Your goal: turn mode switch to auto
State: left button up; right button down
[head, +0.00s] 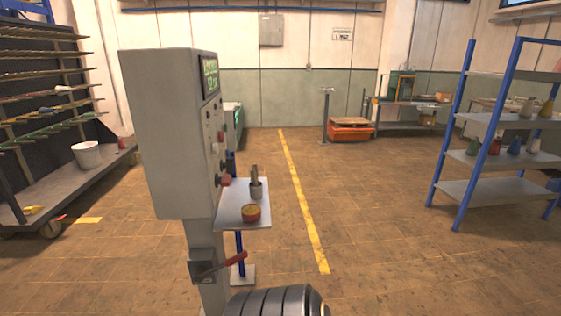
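A tall grey control cabinet (165,140) stands on a post left of centre in the head view. Its control face (213,135) points right and shows at a steep slant. On it are a screen with green text (210,75), several small dark knobs or buttons, and a red knob (224,181) low down. I cannot tell which control is the mode switch, nor its setting. Neither of my grippers is in view.
A small shelf (235,218) juts from the cabinet with a cup of tools (256,190) and a yellow-red pot (251,213). A red-handled lever (222,266) sits below. A dark ribbed shape is at the bottom edge, its nature unclear. Floor to the right is clear.

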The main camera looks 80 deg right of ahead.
aim_at(229, 165)
jog(key=z, duration=2.35)
jog(key=i+l+u, duration=0.1)
jog(key=u, duration=0.3)
jog(key=i+l+u, duration=0.1)
jog(key=u, duration=0.3)
jog(key=l+u, duration=0.5)
jog(key=u, duration=0.25)
jog(key=l+u, duration=0.15)
jog(key=l, duration=0.65)
jog(key=l+u, duration=0.15)
jog(key=l, duration=0.65)
jog(key=k+l+u, duration=0.15)
jog(key=l, duration=0.65)
